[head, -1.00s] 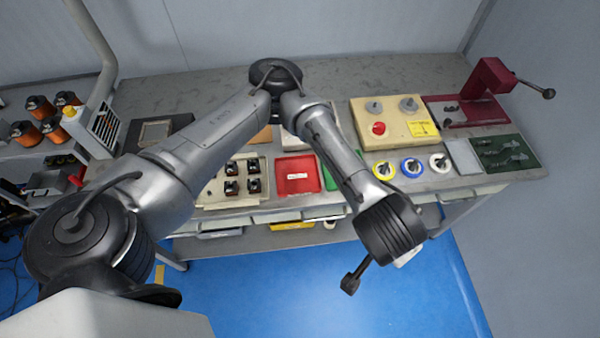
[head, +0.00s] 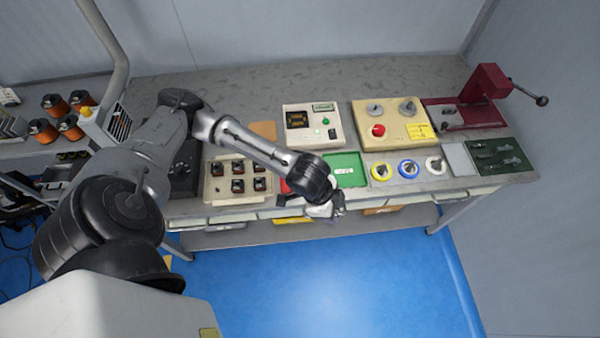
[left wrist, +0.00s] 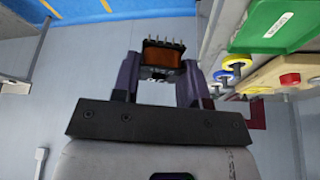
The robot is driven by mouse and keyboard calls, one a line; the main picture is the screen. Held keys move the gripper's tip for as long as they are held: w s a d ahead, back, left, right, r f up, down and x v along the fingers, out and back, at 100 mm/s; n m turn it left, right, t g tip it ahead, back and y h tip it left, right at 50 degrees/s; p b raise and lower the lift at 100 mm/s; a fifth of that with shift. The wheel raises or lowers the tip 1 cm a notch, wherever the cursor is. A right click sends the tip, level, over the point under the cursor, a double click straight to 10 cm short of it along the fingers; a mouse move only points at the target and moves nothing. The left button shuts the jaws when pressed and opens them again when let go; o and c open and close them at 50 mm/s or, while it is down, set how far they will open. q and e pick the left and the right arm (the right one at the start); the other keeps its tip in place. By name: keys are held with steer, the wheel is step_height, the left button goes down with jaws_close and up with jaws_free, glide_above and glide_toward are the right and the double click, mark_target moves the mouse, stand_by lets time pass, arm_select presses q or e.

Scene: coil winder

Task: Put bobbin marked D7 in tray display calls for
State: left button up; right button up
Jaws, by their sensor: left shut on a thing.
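My left gripper (head: 330,209) is at the bench's front edge, in front of the trays. In the left wrist view its jaws (left wrist: 161,66) are shut on a bobbin (left wrist: 163,55) with an orange-brown winding and metal pins pointing up; no marking is readable on it. The green tray (head: 345,168) lies just beyond the gripper and also shows in the left wrist view (left wrist: 280,22). The red tray (head: 286,186) is mostly hidden by my arm. The display (head: 297,119) on a cream box shows amber text too small to read. My right gripper is not in view.
A cream holder (head: 212,190) with several bobbins stands left of the red tray. A yellow spool (head: 381,172), a blue spool (head: 408,168) and a white spool (head: 434,164) stand right of the green tray. A cream control box (head: 392,128) with a red button is behind them.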

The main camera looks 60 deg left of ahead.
arm_select(q)
steer(key=a+f+m+g, duration=0.1)
steer(key=a+m+g, duration=0.1)
steer(key=a+m, duration=0.3)
steer(key=s+a+f+m+g, duration=0.1)
steer(key=a+f+m+g, duration=0.1)
steer(key=a+m, duration=0.4)
steer(key=s+a+f+m+g+y, duration=0.1)
steer(key=a+m, duration=0.5)
steer(key=m, duration=0.6)
steer(key=shift+a+f+g, duration=0.2)
steer(key=shift+f+g, duration=0.55)
steer(key=shift+g, duration=0.55)
steer(key=shift+f+b, duration=0.5)
steer(key=shift+f, duration=1.45)
steer(key=shift+f, duration=0.1)
steer(key=o, duration=0.7)
